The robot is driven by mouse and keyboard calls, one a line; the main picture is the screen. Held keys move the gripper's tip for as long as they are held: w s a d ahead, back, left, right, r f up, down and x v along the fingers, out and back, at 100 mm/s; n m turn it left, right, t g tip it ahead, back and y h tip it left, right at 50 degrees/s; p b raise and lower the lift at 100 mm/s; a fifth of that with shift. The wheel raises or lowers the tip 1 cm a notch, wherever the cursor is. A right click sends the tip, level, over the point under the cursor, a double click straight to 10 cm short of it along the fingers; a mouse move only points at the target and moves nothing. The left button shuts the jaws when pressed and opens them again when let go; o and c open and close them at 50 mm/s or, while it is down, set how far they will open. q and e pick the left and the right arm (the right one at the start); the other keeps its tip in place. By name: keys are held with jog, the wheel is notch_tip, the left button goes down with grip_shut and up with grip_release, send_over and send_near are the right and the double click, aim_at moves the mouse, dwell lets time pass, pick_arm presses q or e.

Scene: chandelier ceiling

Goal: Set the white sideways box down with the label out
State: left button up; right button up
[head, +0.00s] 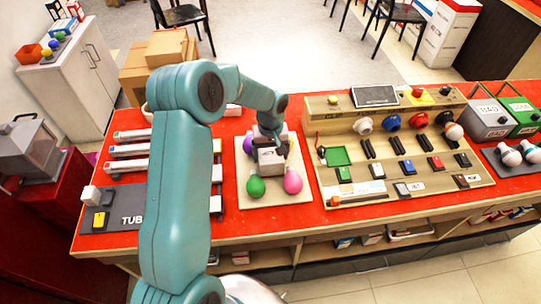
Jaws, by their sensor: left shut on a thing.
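My left gripper (270,140) reaches over the cream board (246,203) near the middle of the red table. It is shut on a white box (271,160), which sits under the fingers among coloured round things. Part of the box is hidden by the gripper, and I cannot make out a label or tell whether the box touches the board. A green ball (256,187) and a pink ball (292,182) lie on the board in front of the box. A purple ball (248,143) shows behind it at the left. My right gripper is out of view.
A wooden panel (400,193) with switches, knobs and a green pad stands right of the board. Grey and green boxes (520,112) stand farther right. A dark mat marked TUB (128,222) and racks lie left, partly behind my arm. Red surface shows around the board.

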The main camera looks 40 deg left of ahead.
aim_at(270, 153)
pick_arm(q)
notch_tip(270, 153, up, 19)
jog(key=b, duration=0.1)
jog(key=d+f+m, duration=0.5)
jog(key=d+f, duration=0.1)
jog(key=d, duration=0.4)
jog(key=d+f+m, duration=0.5)
jog(key=d, duration=0.5)
jog(key=shift+s+d+f, duration=0.25)
jog(key=shift+d+f, duration=0.05)
jog(key=shift+f, duration=0.1)
